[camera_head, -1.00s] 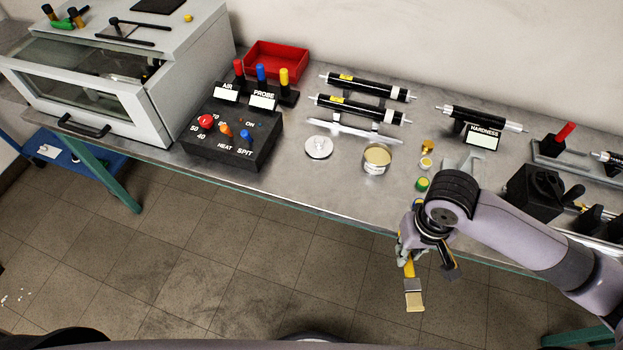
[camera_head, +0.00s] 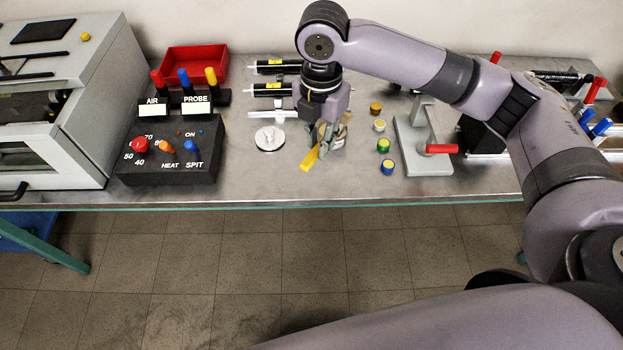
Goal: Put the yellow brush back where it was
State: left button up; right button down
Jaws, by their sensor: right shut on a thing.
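My right gripper (camera_head: 325,142) is over the bench, reached from the right, and is shut on the yellow brush (camera_head: 309,160). Only a yellow part of the brush shows, slanting down and left from the fingers. Its bristles are hidden. The round tin seen earlier on the bench is mostly or wholly hidden at my gripper; I cannot tell whether the brush touches it. My left gripper is not in view.
A white disc (camera_head: 269,139) lies just left of the gripper. Several small coloured pots, such as a green one (camera_head: 383,146), stand to its right. A black control box (camera_head: 172,152) is further left. A grey stand with a red handle (camera_head: 440,149) is at right. The front bench strip is clear.

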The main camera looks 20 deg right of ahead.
aim_at(312, 186)
notch_tip(312, 186, up, 4)
jog(key=w+n, duration=0.2)
jog(key=n, duration=0.5)
jog(key=f, duration=2)
jog(key=shift+a, duration=0.35)
jog(key=c, duration=1.5)
grip_release()
jog(key=shift+c, duration=0.2)
notch_tip(312, 186, up, 12)
jog(key=shift+r+b, duration=0.15)
jog(key=shift+b, duration=0.3)
jog(key=shift+a, duration=0.15)
